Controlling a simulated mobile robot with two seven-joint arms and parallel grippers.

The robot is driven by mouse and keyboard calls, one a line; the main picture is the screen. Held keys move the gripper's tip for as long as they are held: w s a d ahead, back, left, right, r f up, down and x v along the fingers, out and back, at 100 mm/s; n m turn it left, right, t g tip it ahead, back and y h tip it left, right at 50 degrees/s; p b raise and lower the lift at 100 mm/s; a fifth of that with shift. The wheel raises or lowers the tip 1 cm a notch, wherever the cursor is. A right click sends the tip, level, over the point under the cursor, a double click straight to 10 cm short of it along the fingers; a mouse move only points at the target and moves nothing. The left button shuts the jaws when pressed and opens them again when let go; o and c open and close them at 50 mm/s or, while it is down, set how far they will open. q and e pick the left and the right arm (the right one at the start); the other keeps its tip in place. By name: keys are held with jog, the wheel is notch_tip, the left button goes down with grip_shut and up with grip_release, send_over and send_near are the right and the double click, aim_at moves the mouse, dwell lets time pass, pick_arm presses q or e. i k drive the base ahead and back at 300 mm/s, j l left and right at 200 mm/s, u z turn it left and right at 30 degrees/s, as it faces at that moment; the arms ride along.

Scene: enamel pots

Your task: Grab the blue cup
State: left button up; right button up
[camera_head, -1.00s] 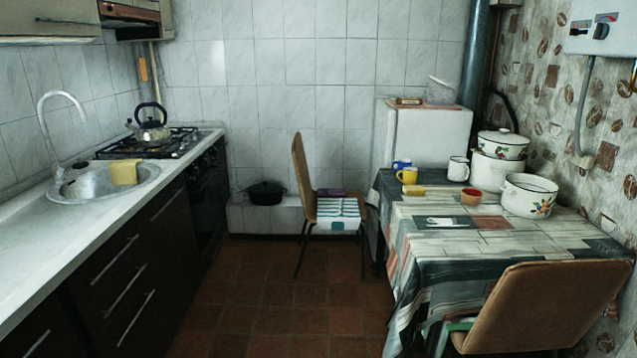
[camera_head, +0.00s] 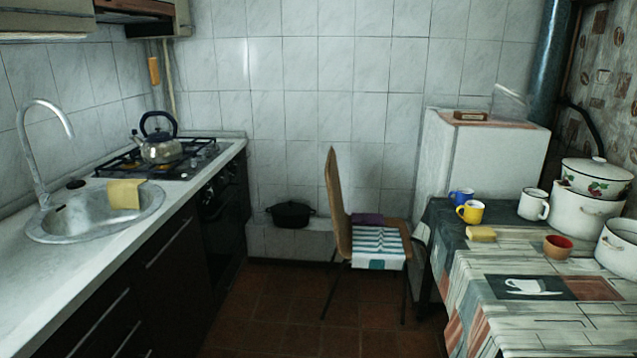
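The blue cup (camera_head: 461,196) stands near the far left corner of the table on the right, in the head view. A yellow cup (camera_head: 471,212) stands right in front of it and hides part of it. A white mug (camera_head: 533,204) stands to the right of both. Neither of my grippers shows in the head view.
The cloth-covered table (camera_head: 470,268) also holds a yellow sponge (camera_head: 481,234), a red-brown bowl (camera_head: 558,246) and white enamel pots (camera_head: 588,205). A chair (camera_head: 338,205) stands left of the table. The counter (camera_head: 95,268) runs along the left. Tiled floor (camera_head: 275,300) lies open between.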

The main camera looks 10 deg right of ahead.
aim_at(460, 198)
jog(key=i, duration=1.2)
jog(key=i+z, duration=0.45)
jog(key=i+j+z, duration=0.2)
jog(key=i+z, duration=0.2)
jog(key=i+j+z, duration=0.1)
jog(key=i+z, duration=0.15)
jog(key=z, duration=0.2)
jog(key=i+j+z, duration=0.15)
jog(key=z, duration=0.3)
jog(key=i+j+z, duration=0.3)
jog(key=z, duration=0.15)
jog(key=i+j+z, duration=0.2)
jog(key=j+z, duration=0.15)
jog(key=z, duration=0.15)
